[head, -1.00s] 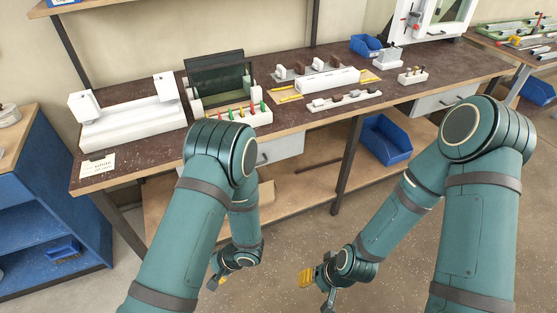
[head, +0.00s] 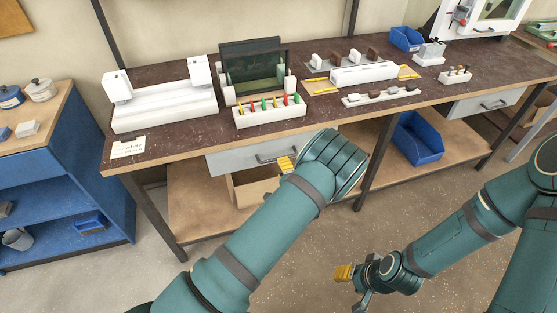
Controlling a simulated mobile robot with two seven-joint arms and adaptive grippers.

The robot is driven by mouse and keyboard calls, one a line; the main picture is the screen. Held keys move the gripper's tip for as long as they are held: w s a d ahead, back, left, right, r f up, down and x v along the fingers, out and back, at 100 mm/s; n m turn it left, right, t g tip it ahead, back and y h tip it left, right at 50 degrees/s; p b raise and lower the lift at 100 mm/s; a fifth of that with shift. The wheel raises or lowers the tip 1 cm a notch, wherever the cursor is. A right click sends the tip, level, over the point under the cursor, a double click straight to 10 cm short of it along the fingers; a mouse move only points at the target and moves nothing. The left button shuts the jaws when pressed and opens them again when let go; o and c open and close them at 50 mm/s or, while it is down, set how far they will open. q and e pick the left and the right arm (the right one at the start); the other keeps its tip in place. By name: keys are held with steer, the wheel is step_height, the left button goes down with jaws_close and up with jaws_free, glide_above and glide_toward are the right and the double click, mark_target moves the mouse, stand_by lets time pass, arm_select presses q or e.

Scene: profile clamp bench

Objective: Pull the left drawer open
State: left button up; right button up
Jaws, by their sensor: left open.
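The left drawer (head: 232,161) has a grey front under the bench top and looks shut. Its dark bar handle (head: 268,158) shows just left of my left arm. My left gripper (head: 286,164) is open at the right end of the handle. One yellow finger pad shows, and my forearm hides most of the gripper. I cannot tell whether it touches the handle. My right gripper (head: 350,282) is low over the floor, away from both drawers, with a yellow pad and a dark finger showing.
The right drawer (head: 480,107) looks shut. A cardboard box (head: 250,190) and a blue bin (head: 418,140) stand on the lower shelf. A dark bench leg (head: 376,165) stands right of my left arm. A blue cabinet (head: 90,180) stands at left. Floor in front is clear.

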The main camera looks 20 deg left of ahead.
arm_select(q)
steer(key=x, duration=0.6)
steer(key=shift+w+b, duration=0.1)
steer(key=shift+b, duration=0.25)
jaws_close()
